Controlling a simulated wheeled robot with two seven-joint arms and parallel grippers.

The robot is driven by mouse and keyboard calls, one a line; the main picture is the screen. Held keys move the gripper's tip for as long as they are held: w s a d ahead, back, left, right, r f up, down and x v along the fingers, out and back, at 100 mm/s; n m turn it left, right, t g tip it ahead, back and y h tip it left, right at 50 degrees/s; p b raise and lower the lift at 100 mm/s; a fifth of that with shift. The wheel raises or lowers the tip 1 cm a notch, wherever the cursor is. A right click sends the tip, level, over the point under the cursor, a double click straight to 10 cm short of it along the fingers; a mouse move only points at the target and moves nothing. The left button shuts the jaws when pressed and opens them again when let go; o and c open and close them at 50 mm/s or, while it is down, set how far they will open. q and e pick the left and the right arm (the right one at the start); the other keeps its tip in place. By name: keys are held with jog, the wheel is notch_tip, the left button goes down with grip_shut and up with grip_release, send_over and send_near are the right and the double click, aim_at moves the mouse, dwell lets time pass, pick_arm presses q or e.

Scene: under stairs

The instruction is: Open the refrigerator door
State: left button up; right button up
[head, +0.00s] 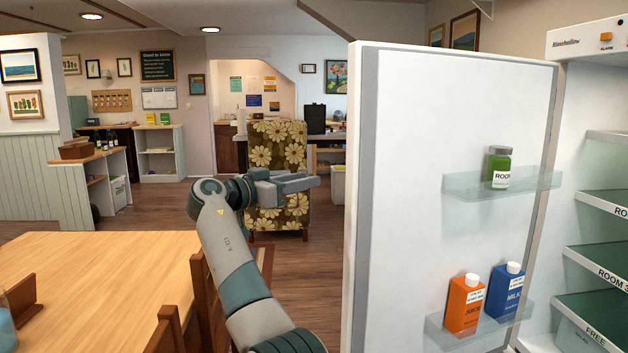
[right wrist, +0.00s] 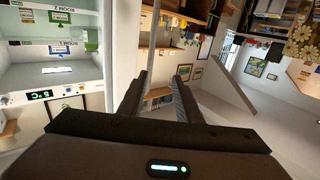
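The refrigerator door (head: 450,130) stands wide open in the head view, its white inner side with clear shelves facing me. The open refrigerator cabinet (head: 588,110) is at the right edge, with its labelled shelves showing. My right gripper (head: 306,183) is left of the door's free edge and apart from it in the picture. In the right wrist view its two fingers (right wrist: 160,80) are spread, with nothing between them. The refrigerator interior (right wrist: 60,75) also shows at the left there, upside down. My left gripper is not in view.
A wooden table (head: 110,275) and chairs fill the lower left. A flowered armchair (head: 278,150) stands behind my gripper. Wooden floor is clear beyond the table.

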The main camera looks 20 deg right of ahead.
jog(key=shift+s+a, duration=0.3)
jog(key=shift+a, duration=0.2)
